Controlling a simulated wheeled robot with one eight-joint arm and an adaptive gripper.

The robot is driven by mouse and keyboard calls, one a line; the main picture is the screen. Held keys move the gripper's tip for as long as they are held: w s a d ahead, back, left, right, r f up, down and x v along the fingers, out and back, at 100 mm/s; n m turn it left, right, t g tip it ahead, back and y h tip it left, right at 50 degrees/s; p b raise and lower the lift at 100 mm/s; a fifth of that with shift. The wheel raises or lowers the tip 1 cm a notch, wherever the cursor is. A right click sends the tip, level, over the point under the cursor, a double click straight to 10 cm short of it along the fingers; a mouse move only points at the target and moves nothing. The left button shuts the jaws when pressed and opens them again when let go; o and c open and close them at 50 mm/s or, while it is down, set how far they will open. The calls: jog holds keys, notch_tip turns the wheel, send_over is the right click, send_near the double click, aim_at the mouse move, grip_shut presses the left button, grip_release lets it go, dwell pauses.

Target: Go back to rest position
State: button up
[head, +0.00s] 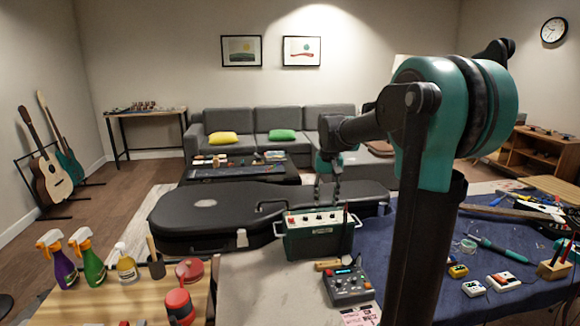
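My arm rises at the right of the head view and reaches left over the workbench. My gripper (327,196) hangs downward at its end, just above and behind the green amplifier box (318,240). Its two fingers look apart, with nothing seen between them. The black guitar case (205,207) lies behind the gripper; I cannot tell the exact gap between them. The fingertips are small and partly lost against the dark case.
A grey pedal device (347,285) stands before the amplifier. The blue mat (480,262) at right carries tools and small pedals. Spray bottles (88,258) and a red container (179,306) stand front left. A sofa (270,130) and low table (190,178) are behind. Floor at left is open.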

jog(key=s+d+f+t, duration=0.1)
jog(key=s+f, duration=0.5)
jog(key=s, duration=0.2)
jog(key=s+d+f+t, duration=0.1)
jog(key=s+f, duration=0.5)
jog(key=s, duration=0.2)
jog(key=s+d+f+n+t, duration=0.1)
jog(key=s+f, duration=0.5)
jog(key=s, duration=0.3)
jog(key=shift+c, duration=0.2)
